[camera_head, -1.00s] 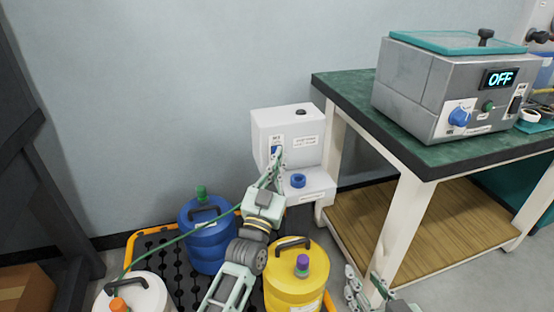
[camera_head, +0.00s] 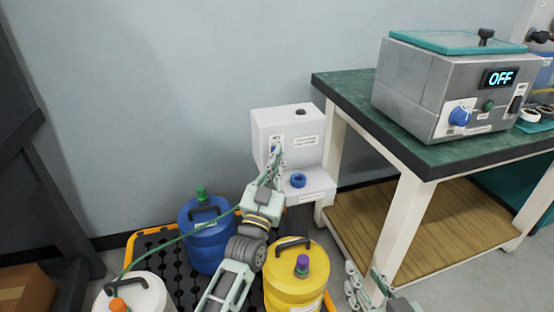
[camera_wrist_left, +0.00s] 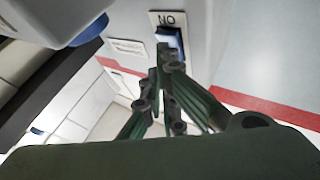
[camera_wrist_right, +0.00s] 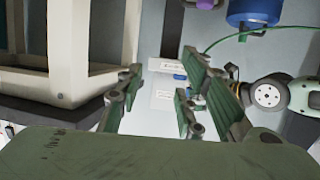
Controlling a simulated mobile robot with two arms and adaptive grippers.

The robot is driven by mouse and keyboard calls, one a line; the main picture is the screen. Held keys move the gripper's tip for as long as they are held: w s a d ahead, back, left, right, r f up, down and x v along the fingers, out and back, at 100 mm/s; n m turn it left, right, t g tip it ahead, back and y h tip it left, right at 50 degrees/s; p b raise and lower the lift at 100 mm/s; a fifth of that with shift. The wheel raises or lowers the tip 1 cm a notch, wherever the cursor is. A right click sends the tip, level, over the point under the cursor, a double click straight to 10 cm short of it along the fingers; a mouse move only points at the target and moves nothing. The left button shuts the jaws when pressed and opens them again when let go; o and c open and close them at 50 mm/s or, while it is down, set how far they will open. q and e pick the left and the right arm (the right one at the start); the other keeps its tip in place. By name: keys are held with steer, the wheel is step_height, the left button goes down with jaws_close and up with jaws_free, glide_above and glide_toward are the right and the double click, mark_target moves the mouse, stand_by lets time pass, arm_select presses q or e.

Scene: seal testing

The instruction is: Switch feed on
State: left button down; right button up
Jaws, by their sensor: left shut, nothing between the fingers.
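The white feed box (camera_head: 272,132) is on the wall left of the green-topped bench. Its small blue rocker switch (camera_head: 274,149) is on the front face. In the left wrist view the switch (camera_wrist_left: 167,37) sits under an upside-down "ON" label (camera_wrist_left: 167,18). My left gripper (camera_head: 277,156) is shut and empty, its tips right at the switch; in the left wrist view the tips (camera_wrist_left: 170,62) overlap its lower edge. Whether they touch or press it I cannot tell. My right gripper (camera_head: 366,282) is open and empty, low by the bench leg; it also shows in the right wrist view (camera_wrist_right: 160,85).
A blue knob (camera_head: 298,180) sits on the box's lower ledge. Blue (camera_head: 207,240), yellow (camera_head: 297,272) and white (camera_head: 135,298) jugs stand below on a pallet, with a green hose (camera_head: 165,241). A grey machine (camera_head: 410,95) on the bench (camera_head: 350,100) reads "OFF".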

arm_select(q)
steer(key=shift+w+a, duration=0.1)
steer(key=shift+w, duration=0.2)
arm_select(e)
steer(key=shift+w+a+r+t, duration=0.2)
steer(key=shift+w+r+t, duration=0.1)
steer(key=shift+r, duration=0.2)
stand_by(0.4)
steer(key=shift+s, duration=0.1)
arm_select(q)
steer(key=shift+s+d+p, duration=0.3)
steer(key=shift+s+p, duration=0.25)
steer(key=shift+s, duration=0.15)
arm_select(e)
steer(key=s+d+f+g, duration=0.2)
steer(key=s+f+g, duration=0.1)
steer(key=f, duration=0.2)
steer(key=shift+s+f+h, duration=0.15)
steer(key=shift+f+h, duration=0.2)
steer(key=shift+h, duration=0.05)
steer(key=shift+a, duration=0.15)
